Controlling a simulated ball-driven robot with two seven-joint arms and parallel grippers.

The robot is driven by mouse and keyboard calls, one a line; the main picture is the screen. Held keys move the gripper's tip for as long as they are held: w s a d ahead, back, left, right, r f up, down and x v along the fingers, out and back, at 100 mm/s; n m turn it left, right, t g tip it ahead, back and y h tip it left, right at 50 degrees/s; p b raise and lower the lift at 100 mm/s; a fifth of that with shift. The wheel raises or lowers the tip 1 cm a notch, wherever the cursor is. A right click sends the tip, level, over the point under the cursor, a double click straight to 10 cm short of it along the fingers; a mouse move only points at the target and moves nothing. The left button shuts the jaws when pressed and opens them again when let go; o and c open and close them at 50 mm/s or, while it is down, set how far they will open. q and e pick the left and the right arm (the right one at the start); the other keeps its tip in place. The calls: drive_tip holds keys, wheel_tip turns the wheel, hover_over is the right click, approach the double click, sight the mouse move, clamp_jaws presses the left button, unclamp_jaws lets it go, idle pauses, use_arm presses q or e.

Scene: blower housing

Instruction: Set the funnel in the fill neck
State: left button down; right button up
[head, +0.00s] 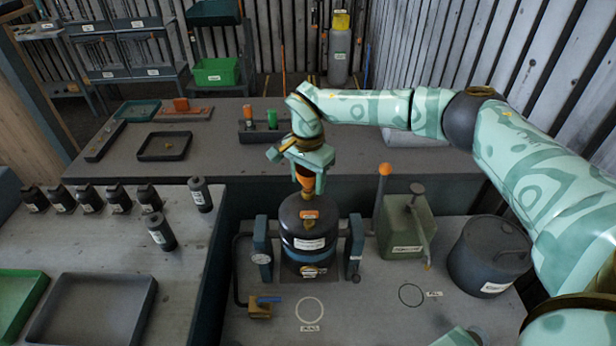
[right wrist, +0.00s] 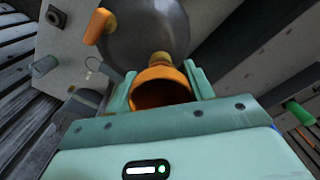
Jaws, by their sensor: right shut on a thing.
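My right gripper (head: 306,180) is shut on the orange funnel (head: 306,184), above the dark round tank (head: 290,218). In the right wrist view the funnel (right wrist: 160,90) sits between the two green fingers (right wrist: 161,92), its wide mouth toward the camera. The brass fill neck (head: 316,200) rises from the tank top directly below the funnel; it also shows past the funnel in the right wrist view (right wrist: 160,61). The funnel's narrow end is hidden, so I cannot tell whether it is inside the neck or just above it.
The tank stands in a grey frame (head: 262,240) on the bench. A green can (head: 408,228) and a dark drum (head: 488,255) stand to its right. A brass block (head: 260,308) is at front left. Dark bottles (head: 160,232) stand on the left table. The bench front is mostly clear.

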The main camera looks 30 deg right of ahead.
drive_tip(key=shift+f, duration=0.1)
drive_tip(key=shift+f, duration=0.35)
drive_tip(key=shift+f, duration=0.15)
idle(0.7)
drive_tip(key=o, duration=1.3)
drive_tip(key=shift+r+p, duration=3.1)
drive_tip(key=shift+r, duration=0.45)
